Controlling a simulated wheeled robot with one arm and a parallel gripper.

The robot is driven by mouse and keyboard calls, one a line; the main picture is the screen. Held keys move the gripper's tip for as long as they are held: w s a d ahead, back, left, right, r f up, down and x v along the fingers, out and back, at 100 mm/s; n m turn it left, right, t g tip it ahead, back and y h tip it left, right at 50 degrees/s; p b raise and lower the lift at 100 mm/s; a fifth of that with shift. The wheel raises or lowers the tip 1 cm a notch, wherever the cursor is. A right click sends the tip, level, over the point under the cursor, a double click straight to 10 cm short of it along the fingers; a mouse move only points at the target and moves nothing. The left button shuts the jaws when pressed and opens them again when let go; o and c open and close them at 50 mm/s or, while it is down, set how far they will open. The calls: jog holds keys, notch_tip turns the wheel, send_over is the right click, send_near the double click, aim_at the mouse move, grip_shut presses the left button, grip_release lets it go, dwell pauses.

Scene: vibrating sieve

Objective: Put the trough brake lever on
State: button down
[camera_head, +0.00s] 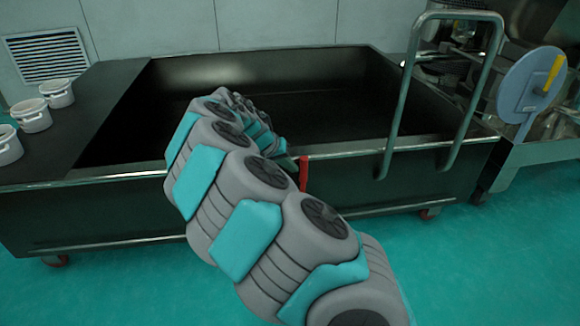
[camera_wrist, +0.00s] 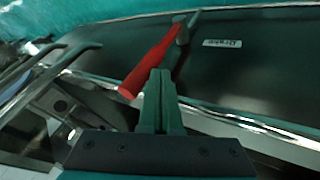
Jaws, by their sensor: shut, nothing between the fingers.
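The trough brake lever (camera_wrist: 150,62) is a red bar on the dark trough wall. In the wrist view it slants from a grey pivot (camera_wrist: 182,34) at the upper right down to its free end at the lower left. In the head view a short red piece of it (camera_head: 303,174) shows below the trough rim, beside my arm. My gripper (camera_wrist: 160,76) is shut and empty, its fingertips close to the lever's lower part. I cannot tell whether they touch it. In the head view my arm hides most of the gripper.
A pale label (camera_wrist: 222,43) sits beside the pivot. The dark wheeled trough (camera_head: 90,227) has a metal push handle (camera_head: 400,100) at right. White pots (camera_head: 32,115) stand on the left surface. A machine with a blue-grey disc (camera_head: 522,88) stands at far right. Front floor is clear.

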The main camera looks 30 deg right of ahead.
jog(key=shift+d, duration=0.1)
jog(key=shift+s+d+r+y+p, duration=0.15)
jog(key=shift+s+d+y+p, duration=0.05)
jog(key=shift+d+y+p, duration=0.2)
jog(key=shift+s+d+r+y+p, duration=0.1)
jog(key=shift+s+d+y+p, duration=0.15)
jog(key=shift+d, duration=0.2)
jog(key=d+y, duration=0.2)
jog(key=s+d+f+t+y+p, duration=0.1)
jog(key=d+y, duration=0.1)
jog(key=d, duration=0.1)
jog(key=s+d+m+t+y, duration=0.1)
jog(key=d+y, duration=0.1)
jog(key=d, duration=0.1)
jog(key=shift+d+f+p, duration=0.2)
jog(key=shift+f+p, duration=0.1)
jog(key=shift+p, duration=0.1)
jog(key=shift+s+d+f+m+t+y+b, duration=0.3)
jog(key=shift+d+f+y+b, duration=0.35)
jog(key=shift+d+f+y, duration=0.6)
jog(key=shift+s+d+f+m+t+y+b, duration=0.1)
jog(key=shift+s+d+f+t+y+b, duration=0.5)
jog(key=shift+d+f+y, duration=0.65)
jog(key=shift+s+d+f+m+t+y+b, duration=0.2)
jog(key=shift+d+f+y+b, duration=0.75)
jog(key=shift+f, duration=0.55)
jog(key=shift+d+f, duration=0.2)
jog(key=shift+r, duration=0.1)
